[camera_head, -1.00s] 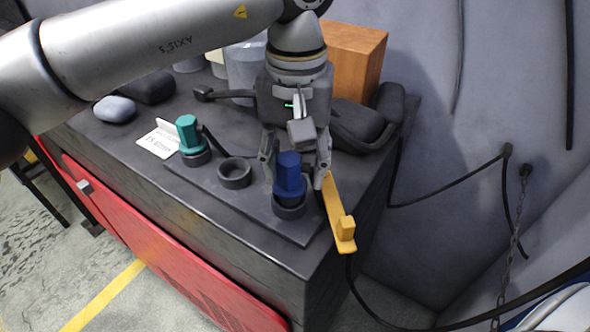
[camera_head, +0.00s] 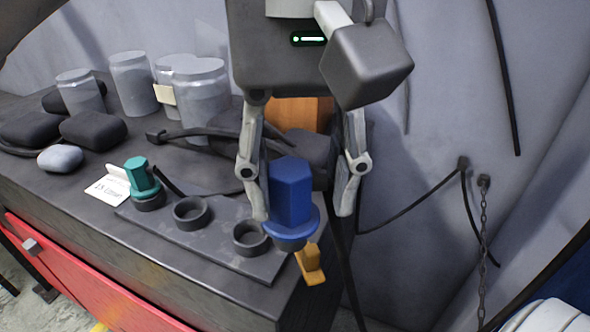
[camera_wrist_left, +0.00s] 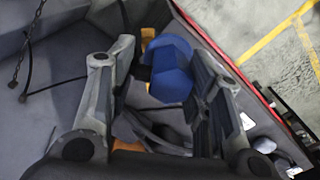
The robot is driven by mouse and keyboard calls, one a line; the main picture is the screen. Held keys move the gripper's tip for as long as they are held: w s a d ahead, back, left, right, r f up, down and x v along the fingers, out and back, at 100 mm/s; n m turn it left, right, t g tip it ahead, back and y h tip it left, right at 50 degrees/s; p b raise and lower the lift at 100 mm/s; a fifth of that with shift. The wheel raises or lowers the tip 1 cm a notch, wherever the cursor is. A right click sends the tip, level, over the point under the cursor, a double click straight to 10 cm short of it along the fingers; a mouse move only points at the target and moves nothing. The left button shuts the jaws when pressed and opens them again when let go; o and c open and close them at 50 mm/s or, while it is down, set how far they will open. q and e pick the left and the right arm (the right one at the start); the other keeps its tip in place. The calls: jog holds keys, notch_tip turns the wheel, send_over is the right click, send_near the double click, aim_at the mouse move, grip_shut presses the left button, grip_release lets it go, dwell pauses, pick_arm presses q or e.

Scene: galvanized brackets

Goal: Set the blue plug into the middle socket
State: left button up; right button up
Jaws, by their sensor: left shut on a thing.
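My left gripper (camera_head: 303,213) is shut on the blue plug (camera_head: 292,190) and holds it upright, raised above the board, just right of the right socket (camera_head: 251,238). The plug also shows between the fingers in the left wrist view (camera_wrist_left: 171,70). The right socket is an empty dark ring. The middle socket (camera_head: 191,213) is also an empty ring, to the left of the plug. The left socket (camera_head: 150,203) has the teal plug (camera_head: 142,175) in it. All three sockets are on a flat dark board (camera_head: 220,252). My right gripper is in no view.
A yellow piece (camera_head: 312,266) lies at the bench's right edge, partly behind the plug. Several grey jars (camera_head: 132,84), dark lumps (camera_head: 93,130) and a black cable stand or lie behind the board. A white card (camera_head: 107,190) lies left of the teal plug.

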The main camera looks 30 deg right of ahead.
pick_arm(q)
jog(key=w+a+n+p, duration=0.2)
jog(key=w+n+p, duration=0.2)
jog(key=w+p, duration=0.55)
jog(key=w+a+f+n, duration=0.4)
jog(key=w+f, duration=0.5)
jog(key=w, duration=0.3)
jog(key=shift+w+a+p, duration=0.15)
jog(key=shift+a+p, duration=0.3)
jog(key=shift+a, duration=0.45)
jog(key=shift+f+b, duration=0.1)
jog(key=shift+b, duration=0.3)
jog(key=shift+f, duration=0.1)
jog(key=shift+f+b, duration=1.65)
jog(key=shift+f, duration=0.25)
jog(key=o, duration=1.3)
